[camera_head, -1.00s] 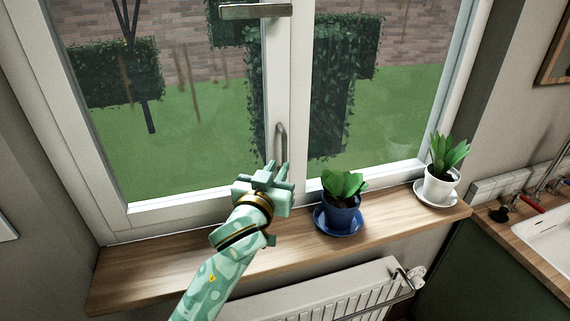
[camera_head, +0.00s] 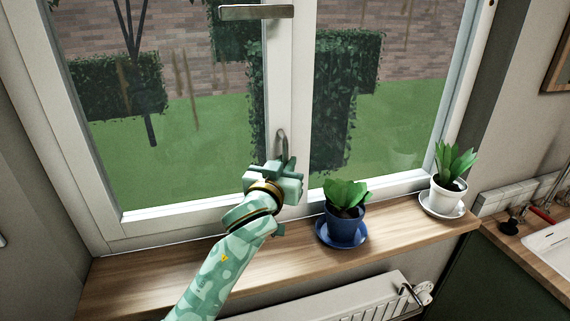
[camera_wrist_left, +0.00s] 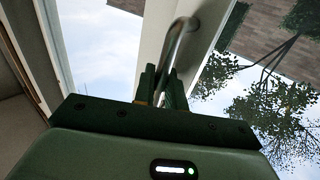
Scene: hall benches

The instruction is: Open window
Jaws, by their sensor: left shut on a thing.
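The window has a white frame and two glass panes, a left pane (camera_head: 180,150) and a right pane (camera_head: 395,120), meeting at a white middle post. A grey curved pull handle (camera_head: 281,140) stands low on the middle post; it also shows in the left wrist view (camera_wrist_left: 181,38). A flat metal lever handle (camera_head: 257,12) lies horizontal higher up. My left gripper (camera_head: 281,166) is shut on the lower end of the pull handle. In the left wrist view its fingers (camera_wrist_left: 163,86) sit close together at the handle, partly hiding it. My right gripper is not in view.
A wooden sill (camera_head: 160,272) runs below the window. A plant in a blue pot (camera_head: 343,226) stands close to the right of my left gripper. A plant in a white pot (camera_head: 446,196) stands farther right. A radiator (camera_head: 350,300) is below; a sink (camera_head: 553,240) is at right.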

